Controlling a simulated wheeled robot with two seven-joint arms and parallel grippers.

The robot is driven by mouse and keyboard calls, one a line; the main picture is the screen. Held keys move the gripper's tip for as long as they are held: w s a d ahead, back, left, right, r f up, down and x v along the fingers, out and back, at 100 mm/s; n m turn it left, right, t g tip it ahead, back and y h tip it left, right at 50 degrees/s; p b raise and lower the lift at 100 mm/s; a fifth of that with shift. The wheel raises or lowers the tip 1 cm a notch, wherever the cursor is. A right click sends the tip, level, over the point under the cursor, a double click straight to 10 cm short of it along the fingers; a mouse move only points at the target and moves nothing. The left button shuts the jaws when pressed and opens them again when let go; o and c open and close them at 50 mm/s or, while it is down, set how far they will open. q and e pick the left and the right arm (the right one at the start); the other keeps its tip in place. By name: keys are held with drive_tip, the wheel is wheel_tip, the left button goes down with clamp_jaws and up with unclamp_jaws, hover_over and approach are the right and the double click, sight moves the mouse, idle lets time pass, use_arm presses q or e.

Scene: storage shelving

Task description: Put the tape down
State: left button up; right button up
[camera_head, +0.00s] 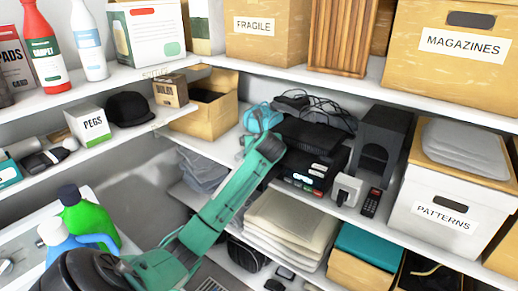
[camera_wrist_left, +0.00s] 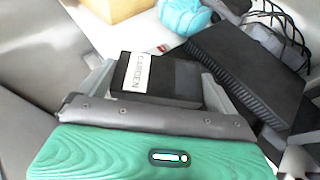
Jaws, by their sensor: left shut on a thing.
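The tape is a black cassette (camera_wrist_left: 178,76) with a white label reading GARDEN, seen in the wrist view. My left gripper (camera_wrist_left: 156,88) is shut on it, with a grey finger at each side. In the head view my green left arm reaches in from the lower left to the middle shelf, beside the black electronic boxes (camera_head: 312,136). The tape and fingertips are not clearly visible there. In the wrist view a black box (camera_wrist_left: 248,72) stands close to the right of the tape; whether they touch I cannot tell. My right gripper is not in view.
A light-blue bundle (camera_head: 262,118) and tangled black cables (camera_head: 310,103) lie behind. An open cardboard box (camera_head: 206,108) stands left. A white adapter (camera_head: 346,190), a remote (camera_head: 371,203) and a PATTERNS box (camera_head: 447,208) are right. Bare white shelf shows beyond the tape.

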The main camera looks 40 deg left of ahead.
use_arm(q)
drive_tip(key=shift+f+p, duration=0.65)
drive_tip(key=shift+f, duration=2.05)
drive_tip(key=shift+f, duration=0.2)
drive_tip(key=shift+f+p, duration=0.3)
drive_tip(key=shift+f, duration=0.1)
drive_tip(key=o, duration=0.7)
drive_tip(key=shift+o, duration=0.2)
drive_tip(key=shift+r, duration=0.15)
drive_tip(key=shift+r+b, duration=0.3)
drive_tip(key=shift+b, duration=0.1)
drive_tip(key=b+v, duration=0.3)
drive_tip(key=v, duration=0.9)
